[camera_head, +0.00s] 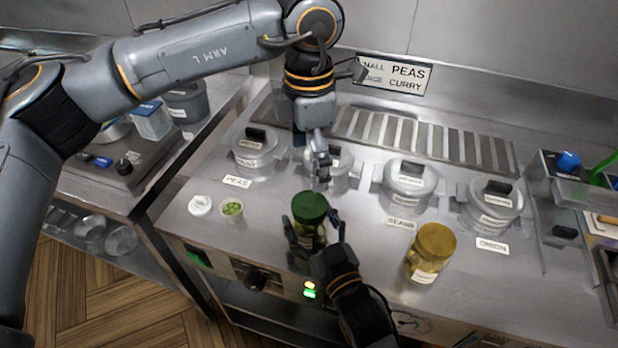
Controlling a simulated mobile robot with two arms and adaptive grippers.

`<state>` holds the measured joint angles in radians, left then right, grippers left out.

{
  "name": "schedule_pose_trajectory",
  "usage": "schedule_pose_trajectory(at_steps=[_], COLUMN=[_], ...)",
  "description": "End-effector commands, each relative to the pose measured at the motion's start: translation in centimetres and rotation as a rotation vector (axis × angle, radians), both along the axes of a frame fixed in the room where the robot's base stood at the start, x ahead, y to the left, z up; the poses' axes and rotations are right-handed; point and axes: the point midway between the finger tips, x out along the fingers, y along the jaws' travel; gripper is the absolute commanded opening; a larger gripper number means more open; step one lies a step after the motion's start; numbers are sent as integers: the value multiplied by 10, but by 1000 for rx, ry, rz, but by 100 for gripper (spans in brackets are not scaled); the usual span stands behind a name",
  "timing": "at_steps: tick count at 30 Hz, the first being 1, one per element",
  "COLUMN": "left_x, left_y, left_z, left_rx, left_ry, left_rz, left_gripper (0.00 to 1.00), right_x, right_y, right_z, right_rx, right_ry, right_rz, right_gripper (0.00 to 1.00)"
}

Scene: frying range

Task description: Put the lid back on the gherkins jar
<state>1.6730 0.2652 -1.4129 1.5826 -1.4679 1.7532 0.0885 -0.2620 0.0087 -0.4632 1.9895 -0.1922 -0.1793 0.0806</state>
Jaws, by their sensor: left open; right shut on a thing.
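A glass jar (306,236) with greenish contents stands on the steel counter near its front edge, with a dark green lid (310,207) on its mouth. I cannot tell how tightly the lid sits. My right gripper (312,222) is shut around this jar's body, one finger on each side, and hides its lower front. My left gripper (319,176) points down just behind and above the green lid, open and apart from it. A second jar (424,268) with a gold-yellow lid (435,240) stands to the right. The jar labels are too small to read.
Lidded pots (411,185) stand in a row behind the jars, with name cards such as BEANS (401,223) and ONION (492,246). The counter between the two jars is clear.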

Motion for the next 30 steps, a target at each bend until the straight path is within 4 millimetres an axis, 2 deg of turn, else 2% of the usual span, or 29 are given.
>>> schedule_pose_trajectory(at_steps=[1,6,14,15,18,30], left_x=[0,0,0,0,0,0], left_y=[0,0,0,0,0,0], left_z=[7,18,19,19,19,19], left_rx=[-1,0,0,0,0,0], left_ry=[-1,0,1,1,1,1], left_rz=[1,0,0,0,0,0], left_gripper=[90,90,90,90,90,90], right_x=[0,0,0,0,0,-1], right_y=[0,0,0,0,0,-1], right_z=[1,1,1,1,1,0], right_rx=[1,1,1,1,1,0], right_ry=[-3,-3,-3,-3,-2,0], right_rz=[0,0,0,0,0,0], right_gripper=[0,0,0,75,96,98])
